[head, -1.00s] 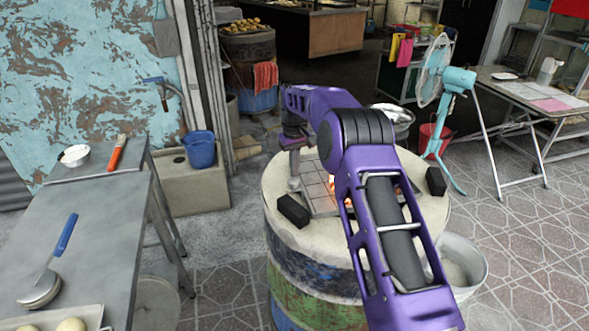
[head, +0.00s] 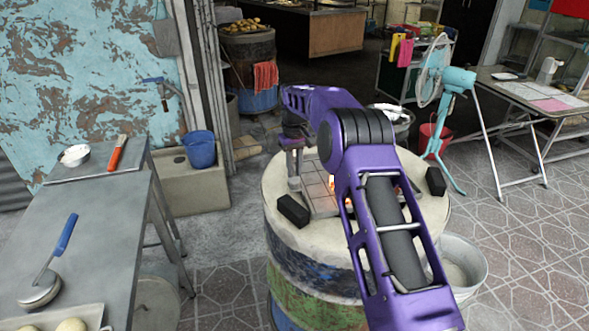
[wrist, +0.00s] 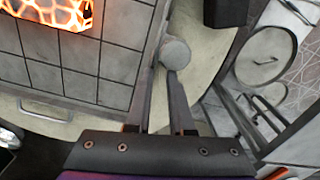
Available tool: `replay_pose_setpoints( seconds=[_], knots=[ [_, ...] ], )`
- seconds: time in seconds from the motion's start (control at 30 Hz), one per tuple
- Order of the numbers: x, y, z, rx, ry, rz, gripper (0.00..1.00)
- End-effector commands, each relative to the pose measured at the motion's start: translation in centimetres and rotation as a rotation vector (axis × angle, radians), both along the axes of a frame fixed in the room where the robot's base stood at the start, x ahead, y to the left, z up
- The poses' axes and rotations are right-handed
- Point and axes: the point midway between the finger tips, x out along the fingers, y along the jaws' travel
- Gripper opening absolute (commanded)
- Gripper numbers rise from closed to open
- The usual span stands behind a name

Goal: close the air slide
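A round grey knob (wrist: 175,52) stands at my fingertips in the wrist view, beside the right edge of a tiled plate (wrist: 105,60). The tiled plate (head: 318,197) lies on top of the barrel oven (head: 325,275), with a glowing opening (wrist: 55,12) in it. I cannot tell for certain which part is the air slide. My gripper (wrist: 167,74) reaches the knob with a gap between its fingers. Whether they press on it is unclear. In the head view my gripper (head: 294,172) is at the plate's left side, and my arm hides much of the oven top.
Black blocks (head: 293,210) (head: 436,181) sit on the oven rim. A metal bucket (head: 462,262) stands at the oven's right. A turquoise fan (head: 440,75) stands behind right.

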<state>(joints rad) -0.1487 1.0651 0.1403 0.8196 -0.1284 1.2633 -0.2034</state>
Motion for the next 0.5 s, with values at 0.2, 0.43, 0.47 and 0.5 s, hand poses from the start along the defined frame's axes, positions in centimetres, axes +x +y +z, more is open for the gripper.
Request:
replay_pose_setpoints(
  seconds=[0.2,0.43,0.47,0.5],
  knots=[
    [0.00,0.00,0.00,0.000,0.000,0.000,0.62],
    [0.00,0.00,0.00,0.000,0.000,0.000,0.77],
    [0.00,0.00,0.00,0.000,0.000,0.000,0.77],
    [0.00,0.00,0.00,0.000,0.000,0.000,0.77]
  ],
)
